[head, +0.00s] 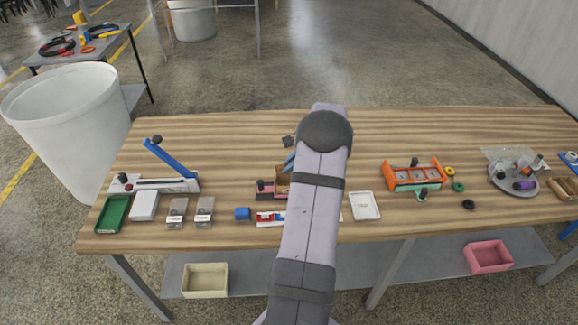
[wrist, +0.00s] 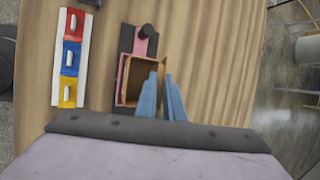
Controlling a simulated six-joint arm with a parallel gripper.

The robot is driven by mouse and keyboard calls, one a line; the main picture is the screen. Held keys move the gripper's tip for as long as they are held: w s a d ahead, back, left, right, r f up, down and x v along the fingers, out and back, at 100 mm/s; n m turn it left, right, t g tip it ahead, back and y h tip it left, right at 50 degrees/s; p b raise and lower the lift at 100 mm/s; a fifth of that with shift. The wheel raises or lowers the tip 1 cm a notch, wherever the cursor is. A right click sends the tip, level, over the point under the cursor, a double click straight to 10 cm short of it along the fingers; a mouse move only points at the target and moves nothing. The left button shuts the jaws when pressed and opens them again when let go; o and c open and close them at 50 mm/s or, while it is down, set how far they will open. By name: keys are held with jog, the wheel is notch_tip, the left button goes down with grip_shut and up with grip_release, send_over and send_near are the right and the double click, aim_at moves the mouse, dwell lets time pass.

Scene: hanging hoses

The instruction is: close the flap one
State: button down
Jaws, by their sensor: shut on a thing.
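A small open brown carton (wrist: 135,80) sits in a pink fixture with a black knob in the wrist view. In the head view the carton (head: 282,180) is partly behind my arm. A brown flap (wrist: 157,66) stands at the carton's right side in the wrist view. My gripper (wrist: 160,75) has its blue fingertips on either side of this flap and is shut on it. In the head view only a little of the blue fingers (head: 290,160) shows beside my arm. Which flap is number one cannot be told.
A strip of red, blue and yellow blocks (wrist: 70,58) lies left of the carton in the wrist view. In the head view a blue-levered device (head: 165,185) stands left and an orange fixture (head: 413,174) right. The table's back strip is clear.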

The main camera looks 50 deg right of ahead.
jog(key=b, duration=0.2)
jog(key=shift+s+f+h+b, duration=0.15)
jog(key=shift+f+h+b, duration=0.15)
jog(key=b, duration=0.3)
jog(key=t+b, duration=0.1)
jog(key=b, duration=0.2)
jog(key=shift+s+a+f+h, duration=0.25)
jog(key=shift+a+f+h, duration=0.05)
jog(key=shift+f+h, duration=0.1)
jog(key=t+h+b, duration=0.1)
jog(key=b, duration=0.8)
jog(key=s+a+f+n+t+h+b, duration=0.1)
jog(key=t+b, duration=0.1)
jog(key=b, duration=0.7)
jog(key=f+t+h+b, duration=0.1)
jog(key=b, duration=0.7)
jog(key=shift+s+a+n+t+b, duration=0.2)
jog(key=shift+n+t+b, duration=0.1)
jog(key=shift+n+b, duration=0.1)
jog(key=b, duration=0.2)
jog(key=shift+a+t+h+b, duration=0.1)
jog(key=shift+t+h+b, duration=0.2)
jog(key=shift+b, duration=0.95)
jog(key=shift+s+r+t+b, duration=0.15)
jog(key=shift+t+b, duration=0.15)
jog(key=shift+b, duration=0.45)
jog(key=c, duration=2)
grip_release()
